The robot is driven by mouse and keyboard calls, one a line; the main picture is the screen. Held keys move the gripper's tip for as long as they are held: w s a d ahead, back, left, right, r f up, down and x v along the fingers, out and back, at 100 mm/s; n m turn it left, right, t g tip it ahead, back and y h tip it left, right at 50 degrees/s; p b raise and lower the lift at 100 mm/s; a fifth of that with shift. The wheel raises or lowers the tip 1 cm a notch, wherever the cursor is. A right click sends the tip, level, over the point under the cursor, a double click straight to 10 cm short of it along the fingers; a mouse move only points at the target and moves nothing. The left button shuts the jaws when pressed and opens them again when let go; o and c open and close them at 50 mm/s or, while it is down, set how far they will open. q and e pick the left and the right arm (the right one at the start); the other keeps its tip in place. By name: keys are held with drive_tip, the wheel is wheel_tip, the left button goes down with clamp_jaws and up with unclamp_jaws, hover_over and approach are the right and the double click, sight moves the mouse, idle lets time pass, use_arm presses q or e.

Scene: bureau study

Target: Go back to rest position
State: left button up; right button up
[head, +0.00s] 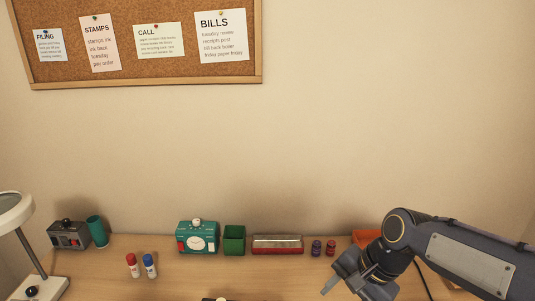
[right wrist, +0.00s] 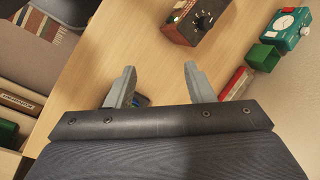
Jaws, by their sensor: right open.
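My right gripper (head: 342,283) is in the lower right of the head view, over the right part of the desk. In the right wrist view its two fingers (right wrist: 159,72) stand wide apart with nothing held between them. A small dark bluish thing (right wrist: 142,100) lies beyond them, mostly hidden by the left finger. My left gripper is in neither view.
On the wooden desk (head: 185,278) stand a teal clock-faced device (head: 197,238), a green box (head: 235,240), a red tray (head: 277,251), two purple-red bottles, two markers (head: 132,265), a teal cup (head: 97,231), a grey device and a lamp (head: 14,213). A red-brown knobbed box (right wrist: 190,25) shows in the wrist view.

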drive_tip(key=s+d+n+t, duration=0.2)
drive_tip(key=s+d+n, duration=0.1)
drive_tip(key=s, duration=0.4)
drive_tip(key=s+d+f+n+t, duration=0.1)
drive_tip(key=s+d+n+t, duration=0.1)
drive_tip(key=s, duration=0.6)
drive_tip(key=shift+d+f+n+h, duration=0.25)
drive_tip(key=shift+d+n, duration=0.2)
drive_tip(key=shift+n, duration=0.75)
